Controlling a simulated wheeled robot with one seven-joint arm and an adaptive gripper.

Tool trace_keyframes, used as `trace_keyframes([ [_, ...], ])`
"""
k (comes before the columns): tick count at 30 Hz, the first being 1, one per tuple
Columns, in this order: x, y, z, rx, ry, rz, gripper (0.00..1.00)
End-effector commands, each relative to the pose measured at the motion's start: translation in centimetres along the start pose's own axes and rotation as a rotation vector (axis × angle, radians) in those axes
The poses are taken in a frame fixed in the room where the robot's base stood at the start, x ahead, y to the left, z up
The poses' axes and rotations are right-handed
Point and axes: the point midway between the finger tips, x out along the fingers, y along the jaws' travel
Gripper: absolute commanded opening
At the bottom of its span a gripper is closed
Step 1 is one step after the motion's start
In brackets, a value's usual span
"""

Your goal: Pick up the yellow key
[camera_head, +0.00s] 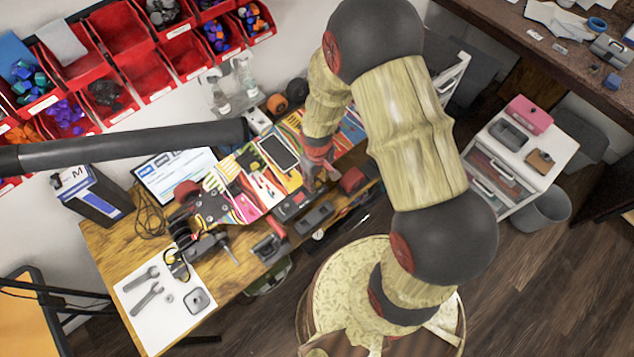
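I cannot make out a yellow key in this view; it may be hidden behind my arm or too small to tell.
A white sheet with wrenches (147,295) lies at the left. Red bins (122,29) hang on the wall. A drawer cabinet (549,142) stands right. A dark bar (130,142) crosses the left side.

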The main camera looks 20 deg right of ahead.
Motion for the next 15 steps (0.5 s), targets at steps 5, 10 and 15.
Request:
trace_keyframes([
  [5, -0.02, 0.00, 0.01, 0.000, 0.000, 0.000, 0.25],
  [10, -0.02, 0.00, 0.01, 0.000, 0.000, 0.000, 0.15],
  [15, -0.02, 0.00, 0.01, 0.000, 0.000, 0.000, 0.05],
])
